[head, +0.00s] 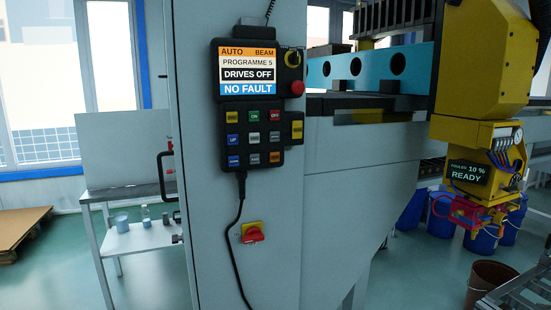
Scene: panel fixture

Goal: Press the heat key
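A dark control pendant (260,110) hangs on the grey cabinet front. Its screen (248,75) reads AUTO, BEAM, PROGRAMME 5, DRIVES OFF, NO FAULT. Below is a three-by-three keypad: yellow key (232,117), green ON key (254,116) and red key (275,116) on top; blue UP key (233,140) and two grey keys in the middle; blue key (234,161), grey key (254,159) and orange key (273,157) below. Several labels are too small to read, so I cannot tell which is the heat key. Neither gripper is in view.
A red stop button (297,88) and a yellow side part (297,129) sit on the pendant's right edge. A red-yellow rotary switch (252,233) is lower on the cabinet (215,260). A yellow machine head (485,60) stands right, with blue buckets (440,215) behind.

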